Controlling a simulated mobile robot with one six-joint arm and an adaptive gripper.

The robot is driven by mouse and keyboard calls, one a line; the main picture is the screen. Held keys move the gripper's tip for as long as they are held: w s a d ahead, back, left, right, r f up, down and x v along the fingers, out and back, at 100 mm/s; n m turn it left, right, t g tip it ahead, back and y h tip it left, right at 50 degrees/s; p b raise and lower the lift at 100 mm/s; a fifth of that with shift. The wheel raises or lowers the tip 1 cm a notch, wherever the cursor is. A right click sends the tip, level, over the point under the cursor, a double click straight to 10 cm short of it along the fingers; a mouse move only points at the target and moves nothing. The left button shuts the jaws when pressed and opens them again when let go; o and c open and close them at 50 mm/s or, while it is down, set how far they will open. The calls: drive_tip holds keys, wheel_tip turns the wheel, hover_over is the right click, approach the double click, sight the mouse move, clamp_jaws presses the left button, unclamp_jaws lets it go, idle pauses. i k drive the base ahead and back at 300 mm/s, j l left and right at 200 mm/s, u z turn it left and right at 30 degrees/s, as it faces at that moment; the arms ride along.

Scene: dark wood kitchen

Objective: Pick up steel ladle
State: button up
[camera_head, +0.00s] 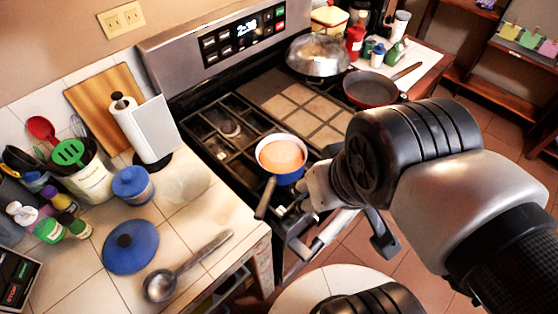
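The steel ladle (187,267) lies on the tiled counter at the lower left, near the counter's front edge. Its round bowl is toward the lower left and its handle points up and right. My gripper (337,196) is at centre right, in front of the stove and beside the blue pot. It is well to the right of the ladle and not touching it. My own wrist hides much of the gripper, so its opening and any contents cannot be made out.
A blue lid (131,247) and a blue jar (132,186) stand beside the ladle. A blue pot (283,158) sits on the stove, its handle pointing toward the counter edge. A paper towel roll (150,128) stands behind. A round pale top (315,285) is at the bottom.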

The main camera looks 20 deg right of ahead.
sight(159, 286)
drive_tip(key=u, duration=1.7)
